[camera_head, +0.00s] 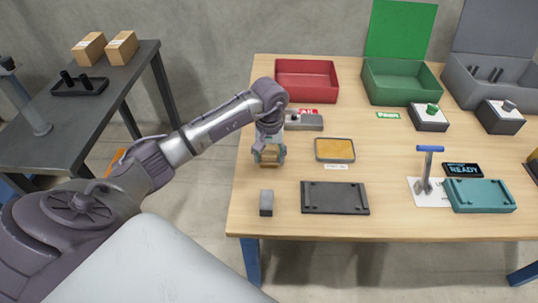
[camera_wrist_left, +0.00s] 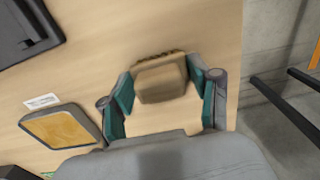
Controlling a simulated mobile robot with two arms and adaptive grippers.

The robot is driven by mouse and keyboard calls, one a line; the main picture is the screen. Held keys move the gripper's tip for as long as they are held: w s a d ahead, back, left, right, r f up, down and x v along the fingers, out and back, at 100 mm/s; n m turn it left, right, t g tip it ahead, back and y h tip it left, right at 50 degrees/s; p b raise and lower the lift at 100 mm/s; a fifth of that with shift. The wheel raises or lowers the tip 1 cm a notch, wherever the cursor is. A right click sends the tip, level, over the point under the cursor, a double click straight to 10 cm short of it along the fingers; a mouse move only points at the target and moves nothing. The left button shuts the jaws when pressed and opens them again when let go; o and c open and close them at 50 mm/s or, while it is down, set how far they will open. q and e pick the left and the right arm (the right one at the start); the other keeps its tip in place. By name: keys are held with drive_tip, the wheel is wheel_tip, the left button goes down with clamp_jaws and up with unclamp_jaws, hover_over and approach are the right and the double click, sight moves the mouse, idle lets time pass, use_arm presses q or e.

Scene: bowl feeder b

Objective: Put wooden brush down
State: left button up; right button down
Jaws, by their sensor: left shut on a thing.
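The wooden brush (camera_head: 270,158) is between the fingers of my left gripper (camera_head: 268,154), over the left part of the wooden table (camera_head: 400,224). In the left wrist view, the brush (camera_wrist_left: 162,82) shows as a tan block with a darker, rough far edge. The teal finger pads of my left gripper (camera_wrist_left: 162,88) stand on both sides of it, shut on it. I cannot tell whether the brush touches the table. My right gripper is not in view.
A tray with a yellow pad (camera_head: 334,150) lies right of the gripper. A dark flat fixture (camera_head: 335,198) and a small grey block (camera_head: 266,203) lie nearer the front. A red bin (camera_head: 306,82) stands behind. Bare tabletop surrounds the brush, near the table's left edge.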

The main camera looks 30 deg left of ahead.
sight(269, 152)
use_arm(q)
drive_tip(key=o, duration=1)
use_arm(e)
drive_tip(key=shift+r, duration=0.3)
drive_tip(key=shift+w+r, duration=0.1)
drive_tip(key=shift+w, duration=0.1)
use_arm(q)
wheel_tip(269, 152, up, 12)
drive_tip(key=shift+r+p, duration=0.1)
drive_tip(key=shift+p, duration=0.6)
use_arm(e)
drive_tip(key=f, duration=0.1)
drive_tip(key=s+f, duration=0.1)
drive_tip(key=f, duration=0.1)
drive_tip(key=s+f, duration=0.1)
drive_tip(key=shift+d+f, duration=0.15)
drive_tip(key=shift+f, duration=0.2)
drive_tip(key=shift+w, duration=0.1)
